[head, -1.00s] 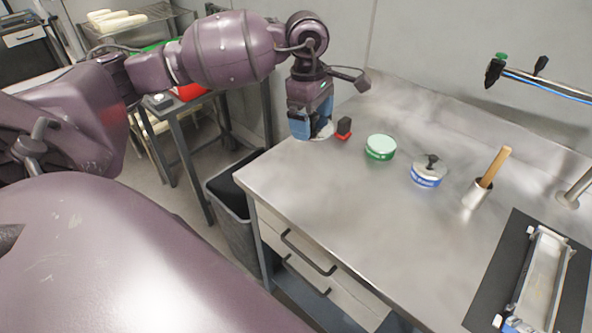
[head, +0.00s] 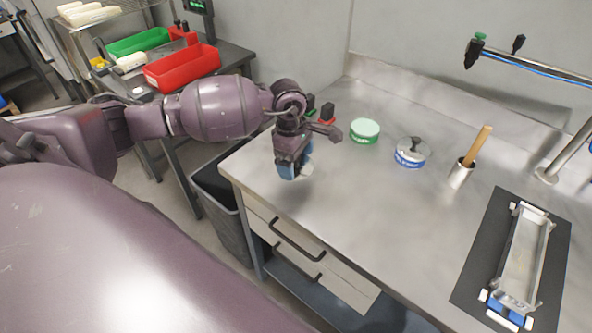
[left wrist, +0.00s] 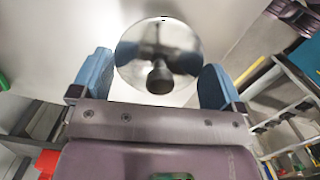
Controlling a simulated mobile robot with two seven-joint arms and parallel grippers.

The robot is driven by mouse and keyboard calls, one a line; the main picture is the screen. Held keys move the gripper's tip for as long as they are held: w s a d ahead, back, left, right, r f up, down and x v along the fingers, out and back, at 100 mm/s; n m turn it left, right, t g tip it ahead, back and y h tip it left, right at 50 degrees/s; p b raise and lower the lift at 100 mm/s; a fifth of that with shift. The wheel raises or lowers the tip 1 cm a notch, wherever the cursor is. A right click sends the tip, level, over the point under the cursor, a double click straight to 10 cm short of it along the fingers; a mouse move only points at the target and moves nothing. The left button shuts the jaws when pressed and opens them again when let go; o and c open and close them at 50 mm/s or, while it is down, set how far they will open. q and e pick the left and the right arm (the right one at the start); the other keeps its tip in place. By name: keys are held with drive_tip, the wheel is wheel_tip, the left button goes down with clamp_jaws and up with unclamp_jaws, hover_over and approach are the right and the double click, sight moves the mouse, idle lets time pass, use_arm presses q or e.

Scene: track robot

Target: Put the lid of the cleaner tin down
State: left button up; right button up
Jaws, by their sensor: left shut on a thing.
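My left gripper (head: 293,174) is shut on a round, shiny metal lid with a dark knob (left wrist: 160,55). In the left wrist view the lid sits between the two blue fingers. In the head view only a pale bit of the lid (head: 307,170) shows beside the fingers, over the left part of the steel bench (head: 350,210). I cannot tell its exact height over the bench. A green tin (head: 364,132) with a pale green top and no knobbed lid stands behind and to the right of the gripper. My right gripper is not in view.
A blue-banded tin with a black-knobbed lid (head: 411,153) and a metal cup with a wooden handle (head: 461,171) stand further right. Small red (head: 328,121) and green-based dark pieces lie behind the gripper. A dark mat (head: 480,262) holds a metal fixture. The bench front is clear.

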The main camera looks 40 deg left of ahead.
sight(295, 165)
use_arm(q)
drive_tip(key=shift+f, duration=2.4)
drive_tip(key=o, duration=0.5)
drive_tip(key=shift+o, duration=0.2)
drive_tip(key=shift+r, duration=0.1)
drive_tip(key=shift+r, duration=0.1)
drive_tip(key=r, duration=0.4)
drive_tip(key=a+r, duration=0.1)
drive_tip(key=r, duration=0.7)
drive_tip(key=shift+s+a, duration=0.1)
drive_tip(key=shift+a, duration=0.15)
